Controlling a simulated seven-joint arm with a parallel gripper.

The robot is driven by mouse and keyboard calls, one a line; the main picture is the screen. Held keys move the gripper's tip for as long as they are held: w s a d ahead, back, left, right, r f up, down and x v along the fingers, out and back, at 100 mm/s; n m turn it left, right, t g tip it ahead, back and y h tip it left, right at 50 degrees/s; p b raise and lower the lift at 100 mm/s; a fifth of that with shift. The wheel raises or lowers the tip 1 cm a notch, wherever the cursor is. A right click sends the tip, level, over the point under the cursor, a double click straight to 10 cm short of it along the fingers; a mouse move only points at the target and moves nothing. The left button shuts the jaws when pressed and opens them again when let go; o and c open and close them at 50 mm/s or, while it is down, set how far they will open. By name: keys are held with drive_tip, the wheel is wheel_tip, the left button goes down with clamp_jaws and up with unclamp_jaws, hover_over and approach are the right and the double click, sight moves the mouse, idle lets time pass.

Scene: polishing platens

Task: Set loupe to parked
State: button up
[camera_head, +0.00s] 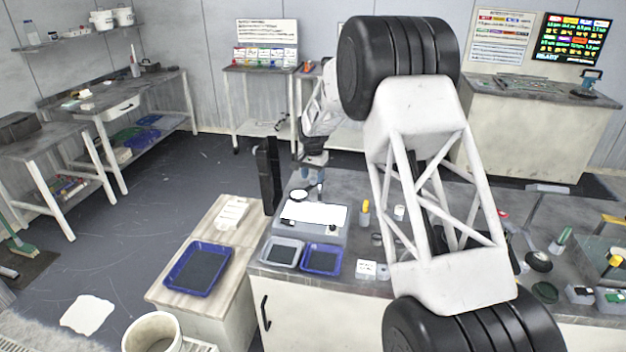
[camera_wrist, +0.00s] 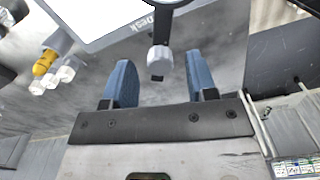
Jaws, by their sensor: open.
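The loupe shows in the head view as a small round lens with a dark rim (camera_head: 299,194), above the back left of a bright white panel. In the wrist view, part of its black ring (camera_wrist: 166,3) is cut off by the top edge. A pale grey knob (camera_wrist: 160,57) on a dark stem sits just below that ring, seemingly part of the loupe. My gripper (camera_wrist: 162,80) is open, its blue fingers on either side of the knob's line; I cannot tell whether the knob lies between them in depth. In the head view my gripper (camera_head: 311,187) is right beside the loupe.
A grey tray (camera_head: 282,263) and a blue tray (camera_head: 322,272) stand in front. A yellow-capped item (camera_head: 365,207) stands to the right. A larger blue tray (camera_head: 170,284) rests on the wooden-topped cabinet at left.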

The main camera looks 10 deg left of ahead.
drive_tip(key=shift+f, duration=0.85)
drive_tip(key=shift+c, duration=0.4)
clamp_jaws()
